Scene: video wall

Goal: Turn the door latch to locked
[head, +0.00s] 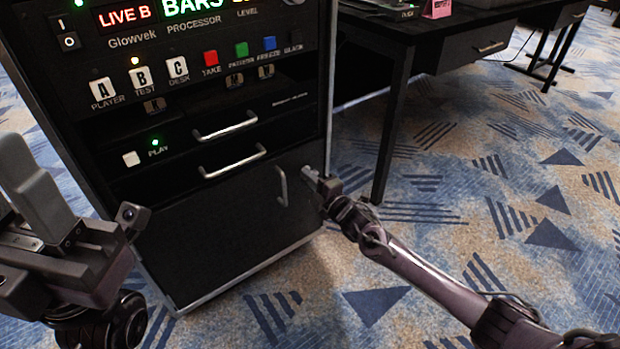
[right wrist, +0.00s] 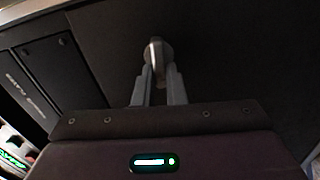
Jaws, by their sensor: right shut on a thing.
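The black cabinet door (head: 225,225) fills the lower front of the rack and looks closed. The door latch (right wrist: 157,54) is a small pale grey piece on the dark door in the right wrist view. My right gripper (head: 314,178) is at the door's right edge, beside the handle, and its fingers (right wrist: 160,82) are shut on the latch. In the head view the gripper mostly hides the latch. The latch's exact angle is hard to read. My left gripper (head: 35,190) is at the left edge, away from the door; its finger gap is unclear.
A vertical door handle (head: 281,186) stands close left of my right gripper. Two drawers with bar handles (head: 232,161) and a button panel (head: 180,70) sit above. A dark desk (head: 395,100) stands right of the rack. Patterned carpet (head: 450,200) lies open in front.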

